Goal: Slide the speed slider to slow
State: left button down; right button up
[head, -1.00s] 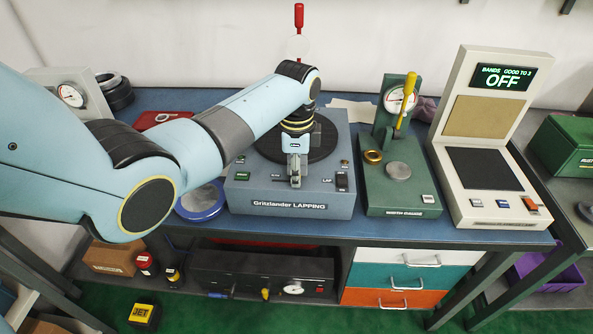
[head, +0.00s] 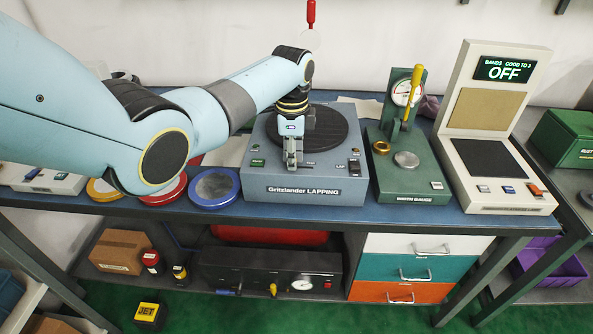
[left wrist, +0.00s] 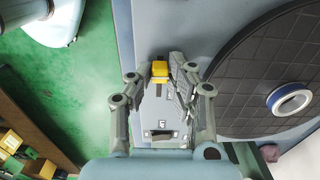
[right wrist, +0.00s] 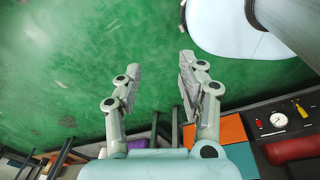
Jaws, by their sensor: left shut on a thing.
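The grey-blue Gritzlander lapping machine (head: 305,191) stands on the bench with its dark round plate (head: 325,128) on top. My left gripper (head: 292,162) is over its front control strip, left of the middle. In the left wrist view, the left gripper (left wrist: 162,78) is shut on a small yellow knob (left wrist: 160,69), which I take as the speed slider's. The fingers hide most of the slider track and its labels. A short dark stretch of track shows to their right in the head view. My right gripper (right wrist: 161,70) is open and empty above the green floor.
A green button (head: 257,162) and a dark LAP switch (head: 354,166) flank the slider. A green gauge stand (head: 412,184) is close on the right, then a display unit (head: 499,196) reading OFF. A blue-rimmed dish (head: 214,203) is on the left.

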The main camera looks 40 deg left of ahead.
pick_arm(q)
jog(key=shift+s+a+r+p, duration=0.25)
jog(key=shift+s+a+p, duration=0.05)
jog(key=shift+a, duration=0.05)
jog(key=shift+w+a+f, duration=0.1)
jog(key=shift+f, duration=0.1)
jog(key=c, duration=1.7)
grip_release()
jog(key=o, duration=0.4)
jog(key=shift+a, duration=0.1)
jog(key=shift+o, duration=0.3)
jog(key=shift+r, duration=0.2)
notch_tip(320, 180, up, 12)
jog(key=shift+f, duration=0.25)
pick_arm(e)
jog(key=shift+w+a+r, duration=0.1)
jog(key=shift+w+r, duration=0.6)
jog(key=shift+w, duration=0.2)
